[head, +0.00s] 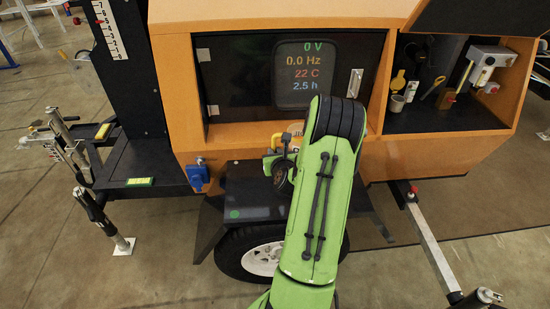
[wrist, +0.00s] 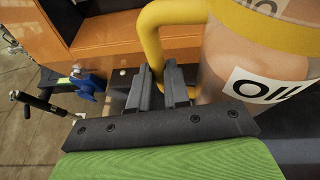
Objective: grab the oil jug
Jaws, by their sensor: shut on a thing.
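The oil jug (wrist: 250,65) fills the right of the wrist view. It has a see-through tan body, a yellow top band, a yellow side handle and a white label reading "OIL". My gripper (wrist: 163,72) has its two dark fingers at the yellow handle (wrist: 150,45) and is shut on it. In the head view my green arm hides most of the jug. A bit of its yellow handle (head: 285,138) and its top show left of the arm, above the black fender.
The black fender (head: 245,205) lies over the wheel (head: 262,259). Behind is the orange tower body (head: 420,153) with a display panel (head: 308,80). A blue socket (head: 197,173) is at left. An open compartment at right holds a cup (head: 397,103) and tools.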

